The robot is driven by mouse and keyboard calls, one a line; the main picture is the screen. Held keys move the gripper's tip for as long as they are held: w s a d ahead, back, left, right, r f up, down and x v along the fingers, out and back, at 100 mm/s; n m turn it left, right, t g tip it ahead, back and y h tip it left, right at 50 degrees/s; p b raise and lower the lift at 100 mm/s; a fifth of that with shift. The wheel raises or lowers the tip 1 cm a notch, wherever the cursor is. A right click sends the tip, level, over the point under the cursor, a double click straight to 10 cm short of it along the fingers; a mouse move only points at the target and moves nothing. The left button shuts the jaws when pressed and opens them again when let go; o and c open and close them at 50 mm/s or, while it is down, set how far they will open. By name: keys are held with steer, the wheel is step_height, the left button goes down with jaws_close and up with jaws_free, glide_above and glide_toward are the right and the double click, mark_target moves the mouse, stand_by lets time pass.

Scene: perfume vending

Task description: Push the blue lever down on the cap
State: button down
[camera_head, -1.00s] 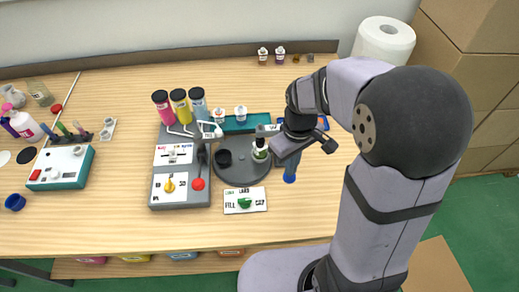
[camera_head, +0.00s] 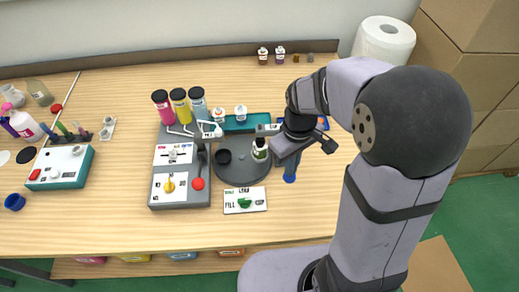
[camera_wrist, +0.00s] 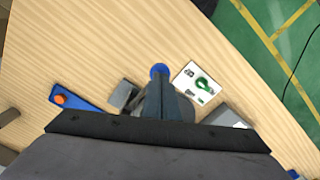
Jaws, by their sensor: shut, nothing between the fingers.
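The blue lever shows in the head view as a blue knob (camera_head: 289,179) at the near end of a blue-grey arm, right of the dark round turntable (camera_head: 236,180). In the wrist view the blue knob (camera_wrist: 160,69) appears just beyond my fingertips. My gripper (camera_wrist: 161,84) is shut and empty, pointing down close to the knob. I cannot tell whether it touches the lever. In the head view my gripper body covers part of the lever's upper end. A small bottle (camera_head: 260,150) with a green label stands on the turntable, left of my gripper; its top is partly hidden.
A white card with a green knob (camera_head: 245,203) lies in front of the turntable. A grey dispenser panel (camera_head: 181,186) with pink, yellow and blue bottles stands to its left. A teal tray (camera_head: 240,125) is behind. The table front right of the card is clear.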

steer(key=shift+f+b, duration=1.35)
steer(key=shift+f, duration=0.9)
steer(key=shift+r, duration=0.2)
step_height(320, 180, up, 7)
steer(key=p, duration=0.7)
steer(key=shift+r, duration=0.2)
stand_by(0.4)
